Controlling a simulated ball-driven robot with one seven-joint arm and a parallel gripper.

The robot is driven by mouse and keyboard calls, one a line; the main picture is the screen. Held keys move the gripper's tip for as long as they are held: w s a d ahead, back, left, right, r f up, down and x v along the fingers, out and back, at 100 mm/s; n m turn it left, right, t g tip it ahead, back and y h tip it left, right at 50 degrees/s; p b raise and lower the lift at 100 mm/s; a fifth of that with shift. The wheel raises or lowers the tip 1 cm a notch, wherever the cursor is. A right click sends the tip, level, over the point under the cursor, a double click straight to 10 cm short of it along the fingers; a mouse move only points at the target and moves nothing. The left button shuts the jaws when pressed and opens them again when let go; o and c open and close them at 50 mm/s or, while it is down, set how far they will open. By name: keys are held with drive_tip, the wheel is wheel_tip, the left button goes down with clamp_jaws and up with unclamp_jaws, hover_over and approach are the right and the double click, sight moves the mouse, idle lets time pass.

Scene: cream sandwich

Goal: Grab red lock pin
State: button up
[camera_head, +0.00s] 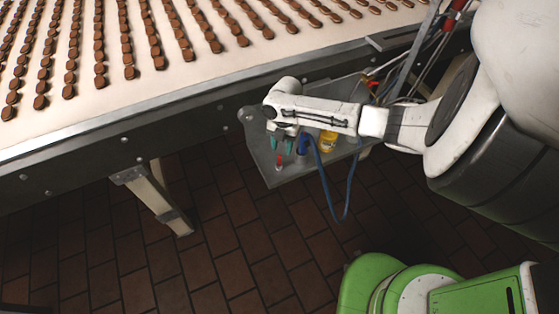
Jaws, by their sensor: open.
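The red lock pin (279,160) is a small red upright piece with a pale lower end, near the front left part of a grey metal shelf (258,150). My gripper (281,146) has two teal fingertips that point down. It is open, just above and behind the pin in the picture. The fingertips look close to the pin's top, but I cannot tell whether they touch it. Nothing shows between the fingers.
A conveyor (200,62) with rows of brown sandwich biscuits runs behind. A blue hose (322,176) with a blue fitting and a yellow container (328,141) stand right of the pin. Cables and a red-handled part (449,20) are at upper right. Brown tiled floor (245,240) is clear below.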

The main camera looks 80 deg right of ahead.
sight(280, 156)
drive_tip(key=shift+w+a+f, duration=0.1)
drive_tip(key=shift+a+f, duration=0.05)
drive_tip(key=shift+f, duration=0.75)
drive_tip(key=shift+w+a+f, duration=0.1)
drive_tip(key=shift+w+f, duration=0.05)
drive_tip(key=shift+f, duration=0.75)
drive_tip(key=shift+w+a+f, duration=0.1)
drive_tip(key=shift+a+f, duration=0.05)
drive_tip(key=shift+f, duration=0.75)
clamp_jaws()
